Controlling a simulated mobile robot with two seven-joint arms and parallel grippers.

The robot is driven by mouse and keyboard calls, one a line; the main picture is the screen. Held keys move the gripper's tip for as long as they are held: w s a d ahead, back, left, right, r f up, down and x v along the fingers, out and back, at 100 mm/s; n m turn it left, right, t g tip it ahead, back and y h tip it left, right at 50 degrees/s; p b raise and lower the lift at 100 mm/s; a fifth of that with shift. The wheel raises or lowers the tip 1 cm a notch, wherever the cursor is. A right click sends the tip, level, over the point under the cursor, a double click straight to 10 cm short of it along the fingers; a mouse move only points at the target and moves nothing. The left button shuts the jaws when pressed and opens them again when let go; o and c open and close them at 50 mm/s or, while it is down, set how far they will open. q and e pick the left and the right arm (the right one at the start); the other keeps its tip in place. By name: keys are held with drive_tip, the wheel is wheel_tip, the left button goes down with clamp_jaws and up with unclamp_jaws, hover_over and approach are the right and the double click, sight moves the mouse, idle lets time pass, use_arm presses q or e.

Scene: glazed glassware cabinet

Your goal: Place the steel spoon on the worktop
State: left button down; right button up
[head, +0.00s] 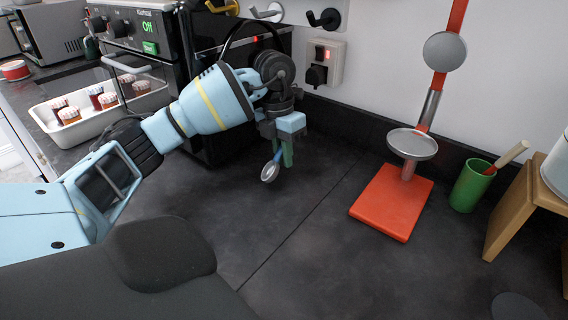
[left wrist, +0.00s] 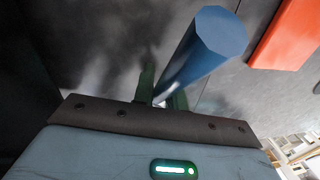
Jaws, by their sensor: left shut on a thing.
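The steel spoon (head: 269,173) hangs bowl-down from my left gripper (head: 284,157) in the head view. Its bowl is low over the dark worktop (head: 310,220); I cannot tell whether it touches. My left gripper is shut on the spoon, with its green fingers around the handle. In the left wrist view, the spoon's blue handle (left wrist: 205,45) sticks up at a tilt past the gripper (left wrist: 162,92), and the bowl is hidden. My right gripper is not in view.
A red-based stand (head: 392,203) with a round steel plate is right of the gripper. A green cup (head: 470,187) and a wooden stand (head: 518,212) are further right. A white tray with jars (head: 62,128) and a black appliance (head: 150,45) are left. The worktop's middle is clear.

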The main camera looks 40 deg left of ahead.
sight(286, 179)
use_arm(q)
drive_tip(key=shift+w+f, duration=0.2)
drive_tip(key=shift+f, duration=1.5)
drive_tip(key=shift+f, duration=0.2)
drive_tip(key=c, duration=1.4)
unclamp_jaws()
drive_tip(key=shift+c, duration=0.2)
drive_tip(key=shift+r, duration=0.1)
drive_tip(key=shift+a+r, duration=0.15)
drive_tip(key=shift+r, duration=1.1)
drive_tip(key=shift+a+r, duration=0.2)
drive_tip(key=shift+r, duration=1.1)
drive_tip(key=shift+a+r, duration=0.15)
drive_tip(key=shift+r, duration=1.1)
